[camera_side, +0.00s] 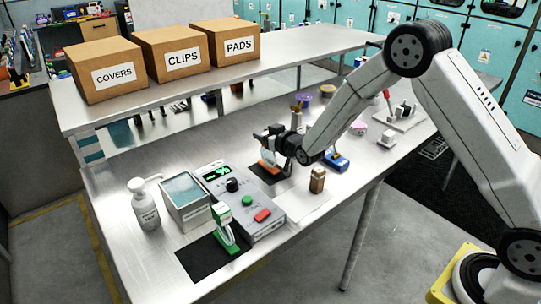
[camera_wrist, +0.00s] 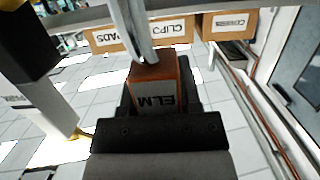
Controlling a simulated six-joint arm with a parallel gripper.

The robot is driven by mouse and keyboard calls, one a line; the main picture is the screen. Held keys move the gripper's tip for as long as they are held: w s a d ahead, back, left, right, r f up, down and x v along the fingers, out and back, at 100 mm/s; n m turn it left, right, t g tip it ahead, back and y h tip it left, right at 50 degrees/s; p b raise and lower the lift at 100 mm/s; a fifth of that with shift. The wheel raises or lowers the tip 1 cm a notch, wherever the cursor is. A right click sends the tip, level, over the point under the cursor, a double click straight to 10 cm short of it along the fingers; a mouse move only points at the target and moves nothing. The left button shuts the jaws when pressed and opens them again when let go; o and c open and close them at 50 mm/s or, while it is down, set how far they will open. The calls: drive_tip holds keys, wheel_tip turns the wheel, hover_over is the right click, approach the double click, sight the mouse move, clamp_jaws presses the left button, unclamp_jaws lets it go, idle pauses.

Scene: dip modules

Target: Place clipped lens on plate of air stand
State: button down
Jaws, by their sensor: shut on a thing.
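My gripper (camera_side: 272,140) is over the middle of the bench, shut on an orange-brown clip (camera_wrist: 155,88) marked ELM in the wrist view. A curved silvery piece (camera_wrist: 135,28) extends from the clip; I take this to be the lens, but its shape is unclear. In the side view an orange and white part (camera_side: 267,158) shows under my gripper, above a dark plate (camera_side: 270,174); contact cannot be told. A green clip-like piece (camera_side: 222,215) stands upright on another black plate (camera_side: 205,257) near the front. Which plate belongs to the air stand is not clear.
A control box (camera_side: 243,205) with a green display, an open tank (camera_side: 186,196) and a pump bottle (camera_side: 145,205) stand left of my gripper. A brown block (camera_side: 318,180) and a blue-based item (camera_side: 338,162) are close on the right. Cartons (camera_side: 182,57) line the shelf.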

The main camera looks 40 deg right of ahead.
drive_tip(key=shift+f, duration=0.5)
drive_tip(key=shift+f, duration=0.15)
drive_tip(key=shift+c, duration=1.5)
unclamp_jaws()
drive_tip(key=shift+s+r, duration=0.15)
drive_tip(key=shift+r, duration=0.05)
drive_tip(key=s+r, duration=0.2)
drive_tip(key=s, duration=0.9)
drive_tip(key=shift+s+r, duration=0.15)
drive_tip(key=shift+s, duration=0.1)
drive_tip(key=shift+s, duration=0.1)
